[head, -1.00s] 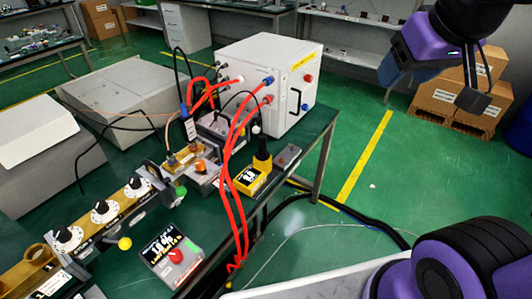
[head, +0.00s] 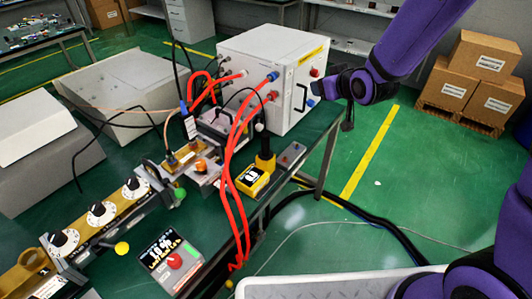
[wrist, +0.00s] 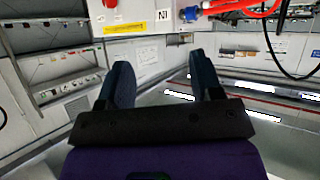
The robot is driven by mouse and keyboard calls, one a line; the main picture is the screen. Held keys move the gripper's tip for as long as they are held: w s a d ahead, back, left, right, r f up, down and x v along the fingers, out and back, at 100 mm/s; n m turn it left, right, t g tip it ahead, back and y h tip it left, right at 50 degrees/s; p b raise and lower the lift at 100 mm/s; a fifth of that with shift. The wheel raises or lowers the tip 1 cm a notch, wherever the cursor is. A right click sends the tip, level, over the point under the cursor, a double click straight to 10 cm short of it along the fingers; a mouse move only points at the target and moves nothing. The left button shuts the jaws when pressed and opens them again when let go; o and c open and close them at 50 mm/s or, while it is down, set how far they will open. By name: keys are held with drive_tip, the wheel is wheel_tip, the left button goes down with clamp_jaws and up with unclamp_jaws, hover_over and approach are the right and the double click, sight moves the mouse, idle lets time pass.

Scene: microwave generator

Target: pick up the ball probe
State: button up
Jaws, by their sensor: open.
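A black-handled piece (head: 264,146) stands upright in a yellow base beside a small yellow meter on the green bench; it may be the ball probe, but I cannot tell for sure. A yellow ball (head: 122,248) and a green ball (head: 180,193) also show along the instrument rail. My gripper (head: 322,90) is at the right face of the white generator box (head: 268,75), above and right of the black-handled piece. In the wrist view my gripper (wrist: 160,75) is open and empty, its two dark blue fingers apart. No probe shows between them.
Thick red cables (head: 232,165) loop from the box down over the bench's near side. A red-knobbed meter (head: 170,262) sits in front. Cardboard boxes (head: 480,80) stand at the back right. The floor right of the bench is mostly clear, with cables near the leg.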

drive_tip(key=a+f+n+t+y, duration=0.1)
drive_tip(key=a+f+y, duration=0.15)
drive_tip(key=f, duration=0.35)
drive_tip(key=a+f+n+y, duration=0.1)
drive_tip(key=a+f, duration=0.3)
drive_tip(key=f, duration=0.2)
drive_tip(key=t+y, duration=0.2)
drive_tip(key=y, duration=0.2)
approach(263, 143)
drive_tip(key=w+f, duration=0.2)
drive_tip(key=shift+h, duration=0.25)
drive_tip(key=x, duration=1)
drive_tip(key=shift+w+a, duration=0.15)
drive_tip(key=shift+w, duration=0.05)
drive_tip(key=c, duration=1.1)
drive_tip(key=shift+o, duration=0.2)
